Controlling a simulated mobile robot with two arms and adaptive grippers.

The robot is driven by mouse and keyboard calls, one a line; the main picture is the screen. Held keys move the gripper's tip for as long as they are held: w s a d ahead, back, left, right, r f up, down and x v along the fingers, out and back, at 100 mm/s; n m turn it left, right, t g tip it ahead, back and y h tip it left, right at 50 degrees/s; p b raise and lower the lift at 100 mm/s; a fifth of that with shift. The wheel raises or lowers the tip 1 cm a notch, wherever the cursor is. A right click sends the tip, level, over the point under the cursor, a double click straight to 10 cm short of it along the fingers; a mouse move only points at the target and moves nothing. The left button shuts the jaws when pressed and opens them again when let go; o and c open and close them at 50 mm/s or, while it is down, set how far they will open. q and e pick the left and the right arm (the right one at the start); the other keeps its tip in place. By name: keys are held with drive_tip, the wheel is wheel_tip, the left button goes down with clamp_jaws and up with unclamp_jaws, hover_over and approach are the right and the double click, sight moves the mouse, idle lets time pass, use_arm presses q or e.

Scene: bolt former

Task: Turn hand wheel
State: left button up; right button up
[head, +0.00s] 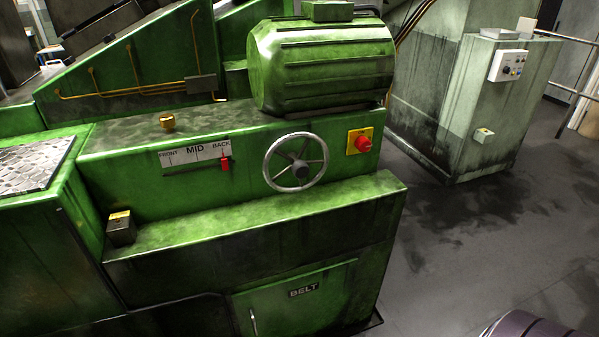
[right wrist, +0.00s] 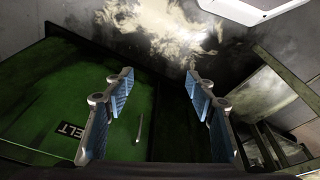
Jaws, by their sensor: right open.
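The hand wheel (head: 296,162) is a grey metal ring with spokes and a dark hub, on the front of the green machine (head: 240,225). It stands upright, and nothing touches it in the head view. A scale plate (head: 194,155) marked FRONT, MID and BACK is to its left, with a red pointer (head: 225,163) near BACK. My right gripper (right wrist: 160,88) is open and empty in the right wrist view. Behind its fingers is the green BELT door, and the hand wheel does not show there. My left gripper is not in either view.
A red knob (head: 363,144) on a yellow plate sits right of the wheel. A ledge (head: 260,212) juts out below it. The BELT door (head: 294,300) has a handle. A grey cabinet (head: 490,105) stands at the right. Dark floor (head: 470,240) is open between.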

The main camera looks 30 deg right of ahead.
drive_tip(key=w+d+r+n+t, duration=0.2)
drive_tip(key=w+r, duration=0.2)
drive_tip(key=r, duration=0.5)
drive_tip(key=n+t+h, duration=0.4)
drive_tip(key=n+t, duration=0.9)
drive_tip(key=n, duration=1.3)
approach(302, 172)
drive_tip(key=a+x, duration=0.1)
drive_tip(key=x, duration=0.3)
drive_tip(key=shift+d+x, duration=0.2)
drive_tip(key=shift+x, duration=1.05)
drive_tip(key=shift+d+x, duration=0.15)
drive_tip(key=shift+x, duration=1.1)
drive_tip(key=shift+d+x, duration=0.2)
drive_tip(key=shift+x, duration=1.1)
drive_tip(key=shift+s+f, duration=0.1)
drive_tip(key=shift+s, duration=0.1)
drive_tip(key=shift+c, duration=0.4)
clamp_jaws()
